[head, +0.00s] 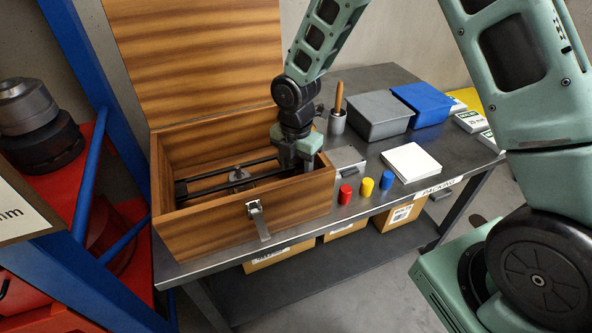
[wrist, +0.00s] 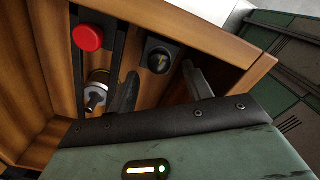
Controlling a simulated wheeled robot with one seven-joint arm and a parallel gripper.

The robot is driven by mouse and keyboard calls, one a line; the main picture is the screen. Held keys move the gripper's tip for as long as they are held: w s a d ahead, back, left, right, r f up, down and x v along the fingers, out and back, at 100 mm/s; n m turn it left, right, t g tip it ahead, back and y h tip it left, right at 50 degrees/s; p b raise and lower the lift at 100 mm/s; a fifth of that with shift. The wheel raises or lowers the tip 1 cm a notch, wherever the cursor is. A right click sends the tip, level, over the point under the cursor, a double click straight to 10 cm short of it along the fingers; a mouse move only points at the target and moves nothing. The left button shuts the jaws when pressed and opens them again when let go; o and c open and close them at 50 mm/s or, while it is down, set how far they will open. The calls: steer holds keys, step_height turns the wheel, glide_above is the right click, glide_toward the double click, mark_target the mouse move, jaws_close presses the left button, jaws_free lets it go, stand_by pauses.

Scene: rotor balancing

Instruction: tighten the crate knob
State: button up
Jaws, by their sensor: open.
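The open wooden crate (head: 200,232) stands at the left of the bench with its lid raised. Dark rails (head: 225,182) run inside it, with a metal part (head: 238,178) between them. My gripper (head: 290,160) points down into the crate's right end, hiding what is below it. In the wrist view, my gripper (wrist: 163,85) is open and empty. A black knob (wrist: 158,54) appears between the lines of its fingers, near the crate's wall. A red round knob (wrist: 88,38) sits left on a dark rail. I cannot tell which knob the task means.
A metal box (head: 347,160) and red (head: 345,194), yellow (head: 367,187) and blue (head: 386,180) pieces stand right of the crate. A white pad (head: 411,162), a grey bin (head: 377,118) and a blue bin (head: 424,103) lie further right. Crate walls closely flank my gripper.

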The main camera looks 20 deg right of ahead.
steer(key=shift+f, duration=1.3)
steer(key=c, duration=1)
steer(key=shift+o, duration=0.2)
